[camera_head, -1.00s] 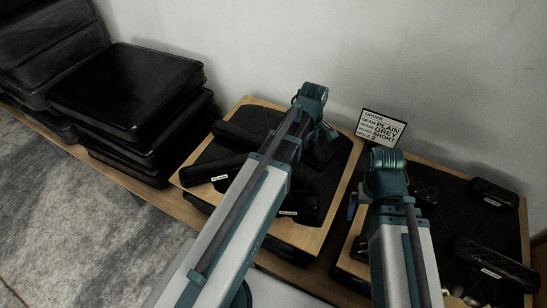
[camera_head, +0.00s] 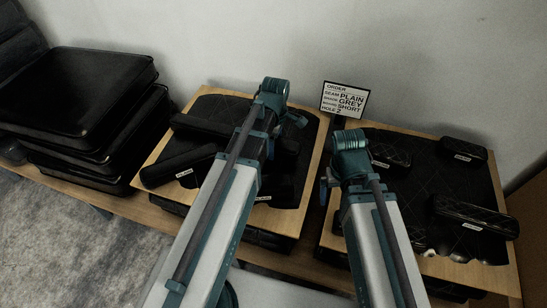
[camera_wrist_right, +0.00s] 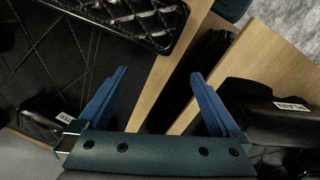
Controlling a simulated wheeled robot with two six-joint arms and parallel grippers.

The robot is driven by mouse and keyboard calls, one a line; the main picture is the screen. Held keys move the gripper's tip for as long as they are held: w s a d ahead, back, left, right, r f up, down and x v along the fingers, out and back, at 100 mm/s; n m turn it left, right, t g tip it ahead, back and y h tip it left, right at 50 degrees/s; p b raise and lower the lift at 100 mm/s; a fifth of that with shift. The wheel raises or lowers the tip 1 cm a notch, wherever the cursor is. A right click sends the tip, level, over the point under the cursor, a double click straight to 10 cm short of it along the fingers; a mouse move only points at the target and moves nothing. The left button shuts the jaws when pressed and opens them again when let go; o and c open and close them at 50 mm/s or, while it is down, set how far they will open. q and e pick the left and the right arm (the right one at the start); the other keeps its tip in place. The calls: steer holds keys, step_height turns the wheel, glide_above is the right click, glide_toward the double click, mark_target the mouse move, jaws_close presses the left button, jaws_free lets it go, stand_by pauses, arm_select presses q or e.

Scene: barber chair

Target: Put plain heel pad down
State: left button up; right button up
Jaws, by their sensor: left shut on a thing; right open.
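Black pads with white PLAIN labels lie on the left wooden board (camera_head: 163,150); one long pad (camera_head: 180,165) is at its left, and another piece (camera_head: 207,127) is behind it. My left gripper (camera_head: 297,118) is over the back right of this board, shut on a dark thing; the arm and dark shadows hide its outline, so I cannot tell if it touches the pads below. My right gripper (camera_wrist_right: 158,73) is open and empty, over the gap between the two boards. A PLAIN-labelled black pad (camera_wrist_right: 270,112) lies to its right in the right wrist view.
The right board (camera_head: 508,285) carries a black quilted sheet (camera_head: 425,185) and quilted pads (camera_head: 475,212) (camera_head: 463,148). Black cushions (camera_head: 75,90) are stacked at the left.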

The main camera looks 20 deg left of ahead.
mark_target(334, 209)
arm_select(q)
steer(key=shift+f, duration=0.15)
arm_select(e)
steer(key=shift+f, duration=0.2)
arm_select(q)
step_height(334, 209, down, 4)
steer(key=b, duration=0.3)
steer(key=shift+b, duration=0.35)
arm_select(e)
step_height(334, 209, down, 4)
steer(key=shift+r, duration=0.1)
steer(key=shift+r, duration=0.1)
arm_select(q)
steer(key=o, duration=1.3)
steer(key=shift+o, duration=0.2)
